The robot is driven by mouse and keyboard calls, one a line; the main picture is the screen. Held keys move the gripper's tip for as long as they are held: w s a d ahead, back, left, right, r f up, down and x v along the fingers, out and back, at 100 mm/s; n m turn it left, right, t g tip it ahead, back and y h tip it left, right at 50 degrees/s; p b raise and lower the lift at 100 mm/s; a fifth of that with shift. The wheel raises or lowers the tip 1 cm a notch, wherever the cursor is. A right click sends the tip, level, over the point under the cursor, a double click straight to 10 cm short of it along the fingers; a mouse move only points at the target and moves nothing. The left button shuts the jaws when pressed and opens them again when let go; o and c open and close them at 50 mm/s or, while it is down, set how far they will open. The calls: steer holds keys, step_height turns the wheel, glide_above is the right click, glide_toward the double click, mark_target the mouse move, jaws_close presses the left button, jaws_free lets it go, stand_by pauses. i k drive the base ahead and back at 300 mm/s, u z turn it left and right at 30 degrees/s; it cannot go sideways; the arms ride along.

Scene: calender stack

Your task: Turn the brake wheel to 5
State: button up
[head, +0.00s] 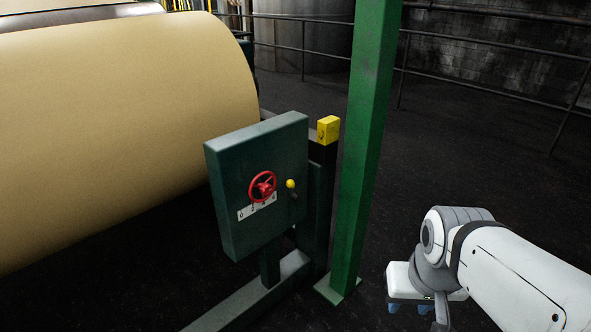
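The red brake wheel (263,187) is mounted on the front face of a dark green box (228,180). A white scale plate (246,212) with small dark marks sits just below and partly behind the wheel. The marks and the wheel's setting are too small to read. My gripper (409,308) hangs at the bottom right, well to the right of the wheel and lower in the picture, apart from everything. It points down, and its two blue tips show apart with nothing seen between them.
A lever with a yellow knob (290,184) is just right of the wheel. A green post (362,150) stands between the box and my arm. A yellow-topped block (328,130) is behind the box. A large tan roll (110,120) fills the left. Dark floor (470,160) lies open at right.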

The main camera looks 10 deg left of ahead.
mark_target(265, 190)
steer(key=u, duration=0.1)
steer(key=i, duration=0.9)
steer(key=z, duration=0.05)
